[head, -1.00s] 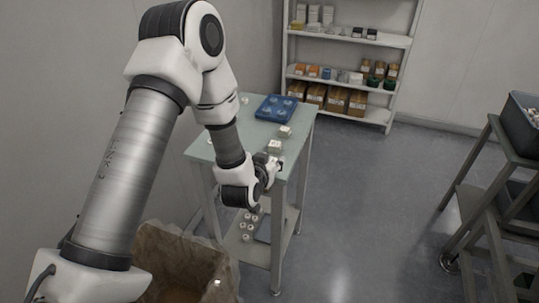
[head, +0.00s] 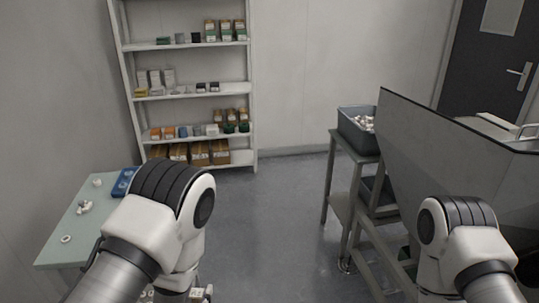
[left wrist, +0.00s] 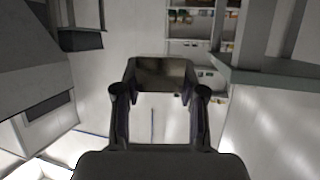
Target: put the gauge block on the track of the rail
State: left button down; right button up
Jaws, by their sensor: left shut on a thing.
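The gauge block (left wrist: 160,74) appears as a dark, slightly shiny block across the fingertips in the left wrist view. My left gripper (left wrist: 160,96) is shut on it, one finger at each side, and holds it up in the air. In the head view my left forearm hides most of that gripper, and the block cannot be made out there. My right arm shows at the right of the head view, but its gripper is out of frame. I cannot make out the rail or its track in either view.
A pale green table (head: 62,248) with small parts and a blue tray (head: 123,182) stands at left. A shelf unit (head: 190,88) stands at the back. A grey hopper (head: 425,150) and a stand with a dark bin (head: 351,127) are at right. The middle floor is clear.

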pick_arm(q)
jog(key=shift+s+a+f, duration=0.15)
jog(key=shift+s, duration=0.05)
jog(key=shift+s+a+f, duration=0.25)
jog(key=shift+s+a, duration=0.2)
jog(key=w+a+r+n+y, duration=0.1)
jog(key=a+r+n+y, duration=0.2)
jog(key=a+r, duration=0.6)
notch_tip(320, 180, up, 2)
jog(key=shift+w+r+g, duration=0.1)
jog(key=shift+w+g, duration=0.15)
jog(key=shift+g, duration=0.05)
jog(key=shift+a, duration=0.1)
